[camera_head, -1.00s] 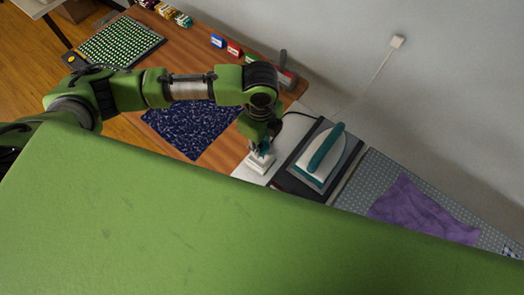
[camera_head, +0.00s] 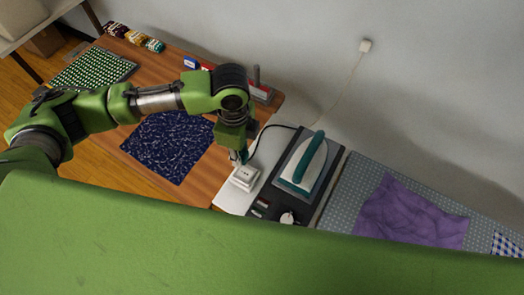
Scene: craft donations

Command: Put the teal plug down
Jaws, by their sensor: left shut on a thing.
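My left gripper (camera_head: 238,157) points down just behind a white socket block (camera_head: 245,179). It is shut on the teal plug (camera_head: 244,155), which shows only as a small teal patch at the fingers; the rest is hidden. A black cord (camera_head: 271,127) loops from the gripper area toward the iron's dark stand. The block's top face, with small dark holes, is in view, and the plug appears apart from it. I cannot tell how high the plug is. My right gripper is not in view.
The iron (camera_head: 304,163) with a teal handle rests on a dark stand (camera_head: 336,162) to the right. Purple cloth (camera_head: 410,213) lies on the dotted grey board (camera_head: 339,205). Navy patterned fabric (camera_head: 168,145) lies left on the wooden table (camera_head: 204,182).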

